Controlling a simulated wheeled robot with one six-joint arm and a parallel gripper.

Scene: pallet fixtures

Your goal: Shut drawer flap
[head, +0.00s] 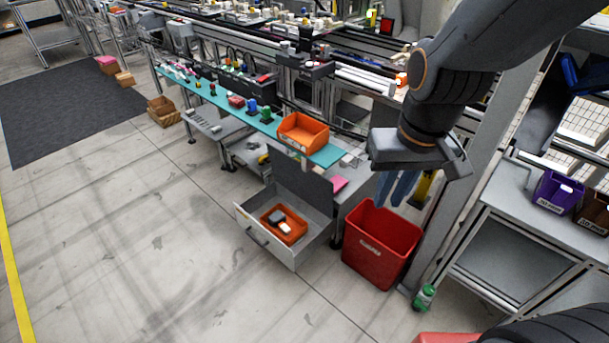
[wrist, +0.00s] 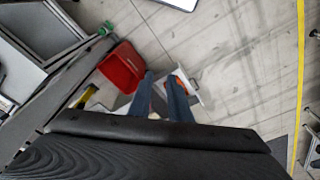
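The drawer (head: 285,262) is pulled out from under the bench in the head view, with a white front and a handle (head: 257,237). An orange bin (head: 291,232) holding a dark and white object sits inside it. A grey panel (head: 303,186) stands upright at the drawer's back. My gripper (head: 404,187) hangs to the right of the drawer and above it, apart from it. In the wrist view the two fingers of my gripper (wrist: 162,80) are parted with nothing between them. The drawer (wrist: 203,92) shows beyond the right finger, partly hidden.
A red bin (head: 381,245) stands on the floor right of the drawer, also in the wrist view (wrist: 122,68). The teal-topped bench (head: 232,108) carries an orange tray (head: 303,133). A green bottle (head: 424,298) lies near a post. The floor left of the drawer is clear.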

